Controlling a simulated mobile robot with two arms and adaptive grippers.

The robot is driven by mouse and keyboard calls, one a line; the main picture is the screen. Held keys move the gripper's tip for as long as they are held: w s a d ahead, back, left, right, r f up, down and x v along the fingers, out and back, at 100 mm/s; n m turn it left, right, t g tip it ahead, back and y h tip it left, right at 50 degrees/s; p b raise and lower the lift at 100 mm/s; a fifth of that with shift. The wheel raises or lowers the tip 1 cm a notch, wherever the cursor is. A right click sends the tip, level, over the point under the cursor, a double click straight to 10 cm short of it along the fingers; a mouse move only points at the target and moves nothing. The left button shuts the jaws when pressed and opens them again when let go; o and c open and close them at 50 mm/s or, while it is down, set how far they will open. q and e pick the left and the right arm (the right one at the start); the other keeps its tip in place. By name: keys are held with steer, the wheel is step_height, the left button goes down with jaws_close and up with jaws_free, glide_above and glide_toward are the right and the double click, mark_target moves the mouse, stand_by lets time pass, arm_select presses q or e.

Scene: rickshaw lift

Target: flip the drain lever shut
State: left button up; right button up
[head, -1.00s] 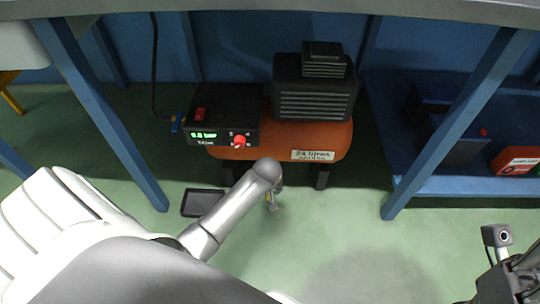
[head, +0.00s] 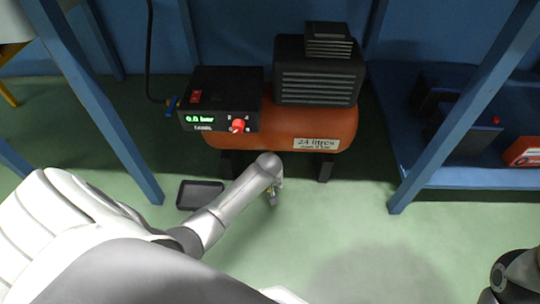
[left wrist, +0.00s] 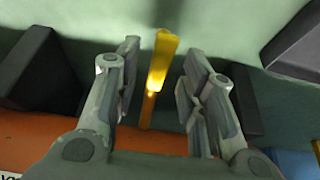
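The yellow drain lever (left wrist: 158,66) shows in the left wrist view, below the orange compressor tank (left wrist: 40,142). My left gripper (left wrist: 160,55) is open, with one finger on each side of the lever and a visible gap to both. In the head view my left gripper (head: 274,194) is low in front of the tank (head: 282,128), and the lever is hidden there. Of my right arm only a dark rounded part shows at the lower right edge of the head view; its gripper is out of view.
A black control box (head: 222,98) with a green display and red knob sits at the tank's left. A black tray (head: 200,195) lies on the green floor. Blue bench legs (head: 112,130) stand either side. A blue shelf (head: 465,178) is at right.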

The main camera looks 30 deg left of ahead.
arm_select(q)
jaws_close()
stand_by(0.3)
